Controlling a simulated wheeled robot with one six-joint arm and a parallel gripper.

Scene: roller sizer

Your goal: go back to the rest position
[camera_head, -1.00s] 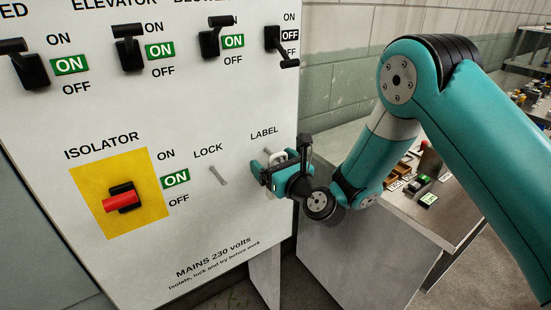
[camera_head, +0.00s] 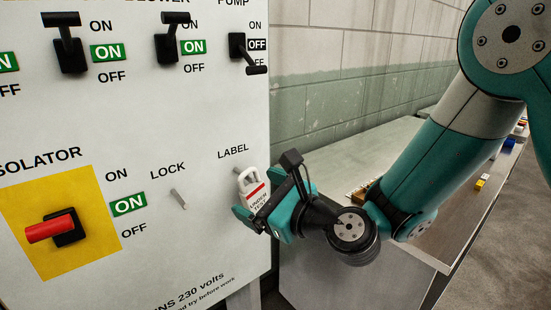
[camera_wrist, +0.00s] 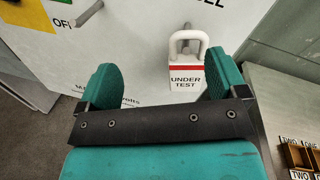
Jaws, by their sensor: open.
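My gripper (camera_head: 258,197) is open in front of the LABEL peg at the panel's right edge. A white tag with a red band, reading UNDER TEST (camera_head: 256,192), hangs by its loop on that peg. In the wrist view the tag (camera_wrist: 185,76) hangs between and beyond the open teal fingers (camera_wrist: 160,80), nearer the right one, and neither finger appears to grip it. The LABEL peg (camera_wrist: 187,27) shows above the loop there. My wrist hides part of the bench.
The white panel (camera_head: 120,130) carries switches, a bare LOCK peg (camera_head: 178,198) and a red isolator handle (camera_head: 50,228) beside an ON sign. A grey bench (camera_head: 340,160) with small items stands right of the panel, below my arm. Bare floor (camera_head: 500,230) shows at far right.

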